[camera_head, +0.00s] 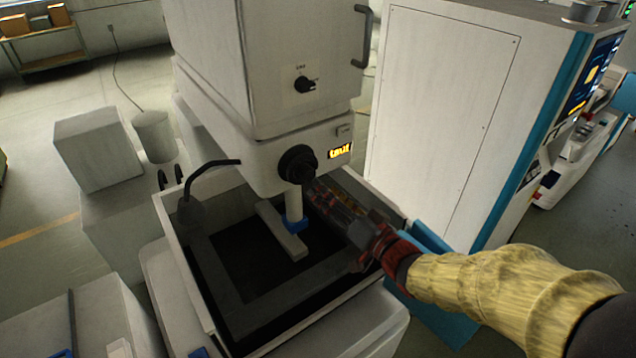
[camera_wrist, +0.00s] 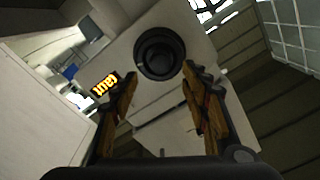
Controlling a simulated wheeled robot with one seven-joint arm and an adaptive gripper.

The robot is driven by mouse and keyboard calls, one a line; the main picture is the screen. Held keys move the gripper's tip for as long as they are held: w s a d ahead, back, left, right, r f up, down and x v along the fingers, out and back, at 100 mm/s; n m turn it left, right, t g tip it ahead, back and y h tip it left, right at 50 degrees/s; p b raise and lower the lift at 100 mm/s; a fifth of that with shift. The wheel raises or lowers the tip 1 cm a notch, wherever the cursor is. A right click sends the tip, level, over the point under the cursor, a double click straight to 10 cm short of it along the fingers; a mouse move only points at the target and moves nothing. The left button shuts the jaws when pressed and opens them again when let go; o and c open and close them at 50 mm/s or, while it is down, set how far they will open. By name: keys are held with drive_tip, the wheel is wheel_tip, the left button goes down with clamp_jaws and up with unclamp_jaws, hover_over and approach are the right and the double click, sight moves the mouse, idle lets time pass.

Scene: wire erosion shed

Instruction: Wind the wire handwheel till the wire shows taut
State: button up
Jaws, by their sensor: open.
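The black wire handwheel (camera_head: 297,162) sits on the front of the white machine head, above the dark tank. It also shows in the wrist view (camera_wrist: 160,53) as a round black disc with a hub. A small lit display (camera_head: 340,151) to its right has yellow letters that seem to read "taut"; the wrist view shows it tilted (camera_wrist: 104,84). My gripper (camera_head: 314,190) is just below and right of the handwheel. In the wrist view my gripper (camera_wrist: 161,76) is open, its fingertips apart, with the handwheel just beyond them and nothing held between them.
A black bent pipe (camera_head: 212,165) stands at the left. A black knob (camera_head: 305,84) is higher on the head. A white cabinet (camera_head: 445,110) stands to the right.

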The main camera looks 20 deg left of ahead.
drive_tip(key=v, duration=0.5)
drive_tip(key=shift+s+d, duration=0.15)
drive_tip(key=shift+d, duration=0.05)
